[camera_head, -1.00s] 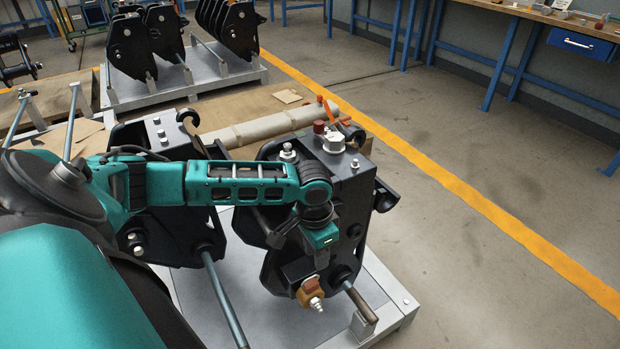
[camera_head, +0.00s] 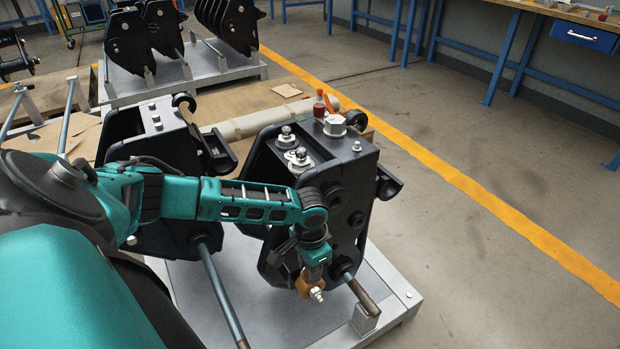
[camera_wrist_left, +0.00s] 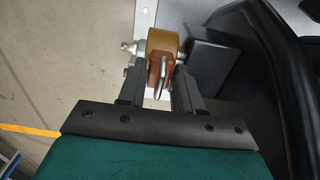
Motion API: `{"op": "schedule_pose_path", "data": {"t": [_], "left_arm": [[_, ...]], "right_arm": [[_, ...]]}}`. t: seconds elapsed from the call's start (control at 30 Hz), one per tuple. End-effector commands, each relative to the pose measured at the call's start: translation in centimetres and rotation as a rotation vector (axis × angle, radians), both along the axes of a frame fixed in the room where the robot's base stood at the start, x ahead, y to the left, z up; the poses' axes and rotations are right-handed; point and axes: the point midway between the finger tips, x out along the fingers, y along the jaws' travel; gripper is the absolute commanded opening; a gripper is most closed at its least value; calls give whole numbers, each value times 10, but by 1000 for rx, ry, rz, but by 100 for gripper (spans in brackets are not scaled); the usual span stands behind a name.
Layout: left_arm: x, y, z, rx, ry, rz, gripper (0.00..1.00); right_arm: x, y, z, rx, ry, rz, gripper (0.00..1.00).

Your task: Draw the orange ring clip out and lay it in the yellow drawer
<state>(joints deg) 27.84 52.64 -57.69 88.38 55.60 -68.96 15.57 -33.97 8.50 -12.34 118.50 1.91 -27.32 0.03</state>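An orange-brown cylinder (camera_head: 304,286) sits low on the front of the black coupler (camera_head: 340,190). It also shows in the left wrist view (camera_wrist_left: 163,40), with a red-brown tab (camera_wrist_left: 155,76) and a thin metal edge below it. I cannot tell for sure which part is the ring clip. My left gripper (camera_head: 314,277) is over this cylinder from above. In the left wrist view its fingers (camera_wrist_left: 158,88) are apart, one on each side of the tab, with gaps visible. No yellow drawer is in view; the drawer I see is blue (camera_head: 584,36). My right gripper is not in view.
A second black coupler (camera_head: 150,150) stands to the left on the same grey pallet (camera_head: 405,300). A dark block (camera_wrist_left: 213,62) is close to the right finger. Open floor lies right.

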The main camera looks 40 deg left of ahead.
Motion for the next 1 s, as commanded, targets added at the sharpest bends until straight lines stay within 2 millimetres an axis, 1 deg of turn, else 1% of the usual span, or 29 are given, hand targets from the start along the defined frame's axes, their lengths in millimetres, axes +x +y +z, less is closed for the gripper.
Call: {"op": "schedule_pose_path", "data": {"t": [0.1, 0.37, 0.7, 0.73, 0.77, 1.0], "left_arm": [[0, 0, -4, 0, 0, -1, 34], [0, 0, -4, 0, 0, -1, 33], [0, 0, -4, 0, -1, -1, 1], [0, 0, -4, 0, -1, -1, 0], [0, 0, -4, 0, -1, -1, 26], [0, 0, -4, 0, -1, -1, 3]], "right_arm": [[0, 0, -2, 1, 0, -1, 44], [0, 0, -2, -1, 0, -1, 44], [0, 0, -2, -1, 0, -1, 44], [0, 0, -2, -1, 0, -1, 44], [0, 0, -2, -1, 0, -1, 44], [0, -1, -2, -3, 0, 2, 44]]}}
